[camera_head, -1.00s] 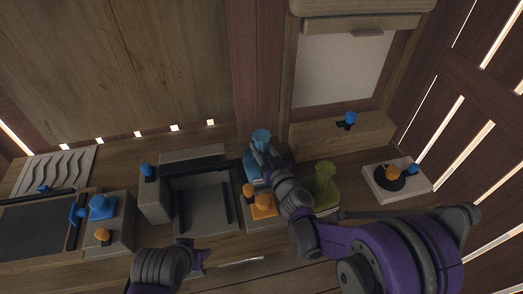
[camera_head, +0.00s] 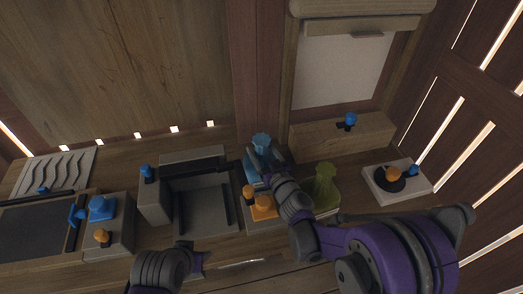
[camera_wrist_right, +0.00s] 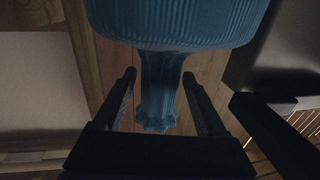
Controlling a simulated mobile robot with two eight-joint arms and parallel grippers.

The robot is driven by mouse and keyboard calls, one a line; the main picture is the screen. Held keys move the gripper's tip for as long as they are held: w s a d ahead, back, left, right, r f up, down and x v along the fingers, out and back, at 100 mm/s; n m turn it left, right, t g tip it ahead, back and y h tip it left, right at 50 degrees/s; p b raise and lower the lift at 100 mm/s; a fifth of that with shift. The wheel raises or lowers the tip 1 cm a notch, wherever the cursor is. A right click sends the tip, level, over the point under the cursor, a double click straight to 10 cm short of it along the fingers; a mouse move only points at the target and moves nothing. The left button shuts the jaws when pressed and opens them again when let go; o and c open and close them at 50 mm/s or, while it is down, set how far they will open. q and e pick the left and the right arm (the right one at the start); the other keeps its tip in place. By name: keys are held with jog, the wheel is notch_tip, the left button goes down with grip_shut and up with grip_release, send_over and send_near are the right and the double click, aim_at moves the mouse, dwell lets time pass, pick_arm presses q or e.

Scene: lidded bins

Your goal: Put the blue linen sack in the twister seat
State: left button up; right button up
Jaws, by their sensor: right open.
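The blue linen sack (camera_head: 262,142) stands at the middle of the bench, partly hidden behind my right gripper (camera_head: 264,160). In the right wrist view the ribbed blue sack (camera_wrist_right: 178,20) fills the top, and its narrow neck lies between the two fingers of the open right gripper (camera_wrist_right: 162,85). The fingers are apart from the neck on both sides. My left gripper (camera_head: 200,264) is low in the head view, away from the sack; its fingers are too unclear to read. A pale plate with a black round disc and orange knob (camera_head: 391,177), perhaps the twister seat, is at right.
A green sack (camera_head: 322,188) stands just right of my right gripper. An orange knobbed piece (camera_head: 262,210) is close below it. A grey open bin (camera_head: 205,200) is to the left. A wooden box with a blue knob (camera_head: 340,135) stands behind.

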jog(key=shift+s+d+r+n+g+y+b, duration=0.55)
jog(key=shift+s+d+g, duration=1.5)
jog(key=shift+s, duration=5.55)
pick_arm(q)
jog(key=shift+s+f, duration=0.15)
jog(key=shift+f, duration=0.45)
jog(key=o, duration=0.3)
jog(key=shift+o, duration=0.8)
pick_arm(e)
jog(key=s+d+f+m+g+h, duration=0.3)
jog(key=s+d+h, duration=0.1)
jog(key=s+d, duration=0.4)
jog(key=s+d+f+m+g+h, duration=0.3)
jog(key=s+d+h, duration=0.2)
jog(key=s+d, duration=0.3)
jog(key=shift+s+d+f+g, duration=0.25)
jog(key=shift+s+f+g, duration=0.05)
jog(key=shift+s+g, duration=0.1)
